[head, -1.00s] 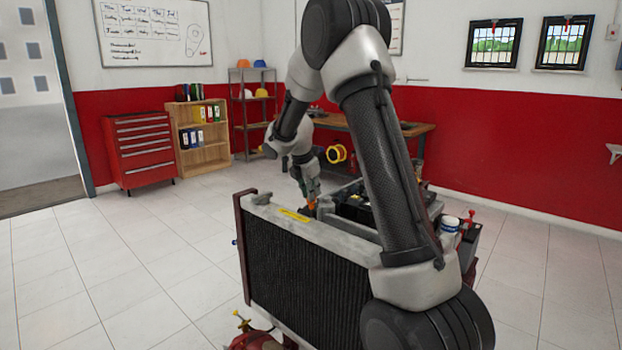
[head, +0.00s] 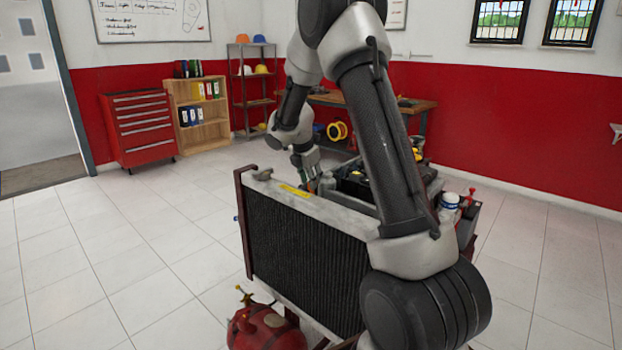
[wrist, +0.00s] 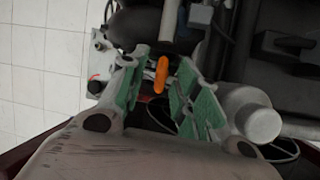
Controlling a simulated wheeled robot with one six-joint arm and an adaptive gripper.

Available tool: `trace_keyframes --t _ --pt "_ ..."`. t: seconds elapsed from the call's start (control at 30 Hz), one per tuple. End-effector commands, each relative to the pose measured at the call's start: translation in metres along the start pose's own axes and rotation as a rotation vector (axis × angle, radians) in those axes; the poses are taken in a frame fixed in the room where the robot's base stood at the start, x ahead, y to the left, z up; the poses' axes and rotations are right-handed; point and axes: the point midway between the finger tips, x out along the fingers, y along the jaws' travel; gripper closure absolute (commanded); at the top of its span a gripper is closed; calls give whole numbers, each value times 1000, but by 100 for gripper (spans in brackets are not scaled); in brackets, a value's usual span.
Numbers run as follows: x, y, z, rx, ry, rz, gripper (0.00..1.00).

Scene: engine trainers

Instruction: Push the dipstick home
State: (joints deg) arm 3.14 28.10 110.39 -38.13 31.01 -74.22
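The dipstick shows by its orange handle (wrist: 161,74) in the wrist view, between my two finger pads and nearer their far ends. My gripper (wrist: 160,95) is open, with green pads to the left and right of the handle and visible gaps on both sides. In the head view my gripper (head: 310,172) points down just behind the radiator top (head: 320,203). The dipstick is too small there to make out clearly. Its lower part and how deep it sits are hidden.
The radiator (head: 305,255) stands in front of the engine. A pale rounded container (wrist: 252,115) is close to my right finger in the wrist view, with a dark hose near it. A red tank (head: 265,328) sits on the floor. Open floor lies to the left.

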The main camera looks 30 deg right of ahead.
Motion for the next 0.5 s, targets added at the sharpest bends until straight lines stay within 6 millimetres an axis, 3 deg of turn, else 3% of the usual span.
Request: trace_keyframes --t 0.17,0.5 --pt "-25 1 0 1 -1 5 69" --pt "-97 2 0 -1 0 5 69"
